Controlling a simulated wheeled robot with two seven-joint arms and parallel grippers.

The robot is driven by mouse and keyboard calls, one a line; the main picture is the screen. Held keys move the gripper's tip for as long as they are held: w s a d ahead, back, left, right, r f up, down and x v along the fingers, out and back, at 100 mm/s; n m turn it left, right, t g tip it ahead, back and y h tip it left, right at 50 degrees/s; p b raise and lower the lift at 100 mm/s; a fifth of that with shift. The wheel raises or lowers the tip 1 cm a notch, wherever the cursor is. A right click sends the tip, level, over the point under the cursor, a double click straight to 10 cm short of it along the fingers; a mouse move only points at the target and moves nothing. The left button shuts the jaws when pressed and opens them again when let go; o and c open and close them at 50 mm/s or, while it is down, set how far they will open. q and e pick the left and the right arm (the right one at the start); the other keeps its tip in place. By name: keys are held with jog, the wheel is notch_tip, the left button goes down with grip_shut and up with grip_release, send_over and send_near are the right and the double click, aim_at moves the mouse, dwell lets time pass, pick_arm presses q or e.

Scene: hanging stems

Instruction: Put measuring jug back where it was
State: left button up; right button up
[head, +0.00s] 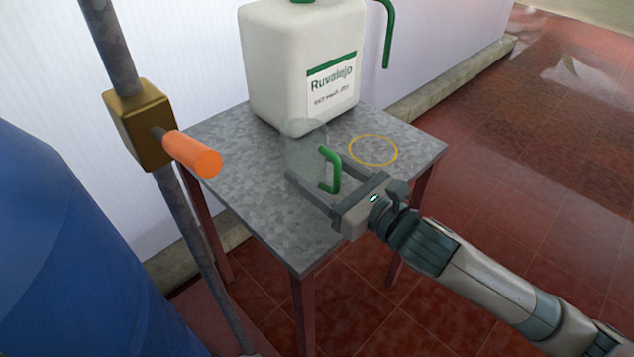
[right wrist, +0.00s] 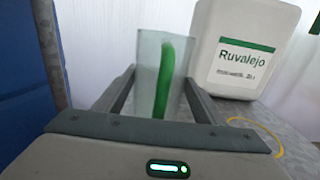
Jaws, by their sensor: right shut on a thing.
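The measuring jug (head: 305,140) is clear, with a green handle (head: 331,170). My right gripper (head: 318,163) is shut on it, one finger on each side, and the handle faces my wrist. In the right wrist view the jug (right wrist: 148,85) stands upright between the fingers. It is over the grey table, left of a yellow ring (head: 397,150) marked on the tabletop. The ring is empty, and part of it shows in the right wrist view (right wrist: 270,133). I cannot tell whether the jug's base touches the table. My left gripper is not in view.
A large white canister (head: 285,60) labelled Ruvalejo stands at the table's back, close behind the jug. A post with an orange handle (head: 192,154) rises left of the grey table (head: 240,180). A blue barrel (head: 60,250) is at the left. The table's right part is clear.

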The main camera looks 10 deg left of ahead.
aim_at(320, 186)
jog(key=shift+f, duration=1.8)
jog(key=shift+f+b, duration=0.15)
jog(key=shift+b, duration=0.15)
jog(key=o, duration=1.1)
jog(key=shift+r, duration=0.2)
jog(key=v, duration=1.2)
jog(key=shift+f, duration=0.15)
